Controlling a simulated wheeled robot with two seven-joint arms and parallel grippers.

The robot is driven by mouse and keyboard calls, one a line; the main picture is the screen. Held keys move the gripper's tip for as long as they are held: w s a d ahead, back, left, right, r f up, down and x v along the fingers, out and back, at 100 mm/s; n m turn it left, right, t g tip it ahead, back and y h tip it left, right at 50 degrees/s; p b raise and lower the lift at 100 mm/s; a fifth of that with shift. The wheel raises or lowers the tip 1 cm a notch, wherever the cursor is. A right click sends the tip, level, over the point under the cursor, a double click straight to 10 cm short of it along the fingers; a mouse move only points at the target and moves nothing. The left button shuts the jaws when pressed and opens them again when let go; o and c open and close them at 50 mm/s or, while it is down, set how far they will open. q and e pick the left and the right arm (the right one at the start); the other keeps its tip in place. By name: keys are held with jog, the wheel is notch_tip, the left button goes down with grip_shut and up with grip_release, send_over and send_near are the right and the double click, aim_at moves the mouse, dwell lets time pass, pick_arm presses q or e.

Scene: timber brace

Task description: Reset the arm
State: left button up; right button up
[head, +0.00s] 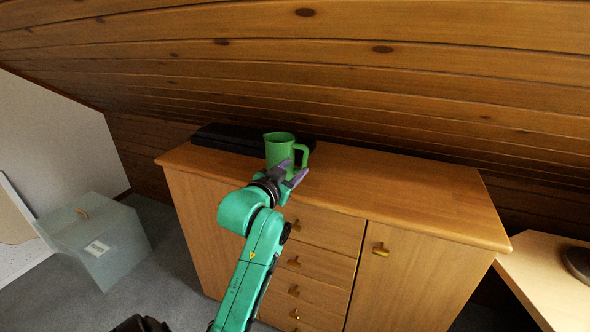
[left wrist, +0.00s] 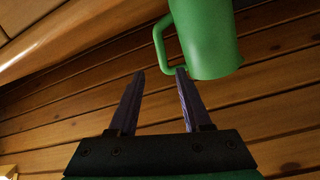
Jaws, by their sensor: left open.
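My left gripper (head: 290,176) is in the head view, at the front edge of the wooden cabinet's top (head: 400,190), just in front of a green mug (head: 279,149). The mug stands upright on the cabinet and has its handle on the right. In the left wrist view the two fingers of my left gripper (left wrist: 160,88) are apart. The green mug (left wrist: 205,35) is beyond the fingertips, with its handle near one fingertip. I cannot tell whether they touch. Nothing shows gripped between the fingers. My right gripper is not in view.
A black flat object (head: 228,138) lies behind the mug. The cabinet has several drawers and a door (head: 395,275). A pale translucent box (head: 98,240) is at the left, and a light table (head: 545,270) is at the right. A sloped plank wall (head: 300,60) is close behind.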

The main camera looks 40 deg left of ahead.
pick_arm(q)
jog(key=d+f+g, duration=0.1)
jog(key=f, duration=0.2)
jog(key=d+f+g+h, duration=0.1)
jog(key=d+f, duration=0.1)
jog(key=f, duration=0.1)
jog(key=s+d+f+m+h, duration=0.1)
jog(key=f, duration=0.2)
jog(key=shift+s+d+g, duration=0.1)
jog(key=shift+d+g, duration=0.2)
jog(key=shift+g, duration=0.1)
jog(key=s+d+f+m+g+h, duration=0.1)
jog(key=s+d+f+g+h, duration=0.1)
jog(key=s+d+f+g, duration=0.6)
jog(key=s+d+f+g+h, duration=0.15)
jog(key=s+d+f, duration=0.45)
jog(key=s+f, duration=0.6)
notch_tip(320, 180, down, 18)
jog(key=g+p, duration=0.2)
jog(key=p, duration=0.3)
jog(key=s+a+f+p, duration=0.1)
jog(key=s+f+p, duration=0.1)
jog(key=s+f, duration=0.3)
jog(key=s+a+f+p, duration=0.1)
jog(key=s+f, duration=0.5)
jog(key=s, duration=0.6)
jog(key=shift+a+f+m+g+p, duration=0.15)
jog(key=shift+a+m+g+p, duration=0.25)
jog(key=shift+a, duration=0.3)
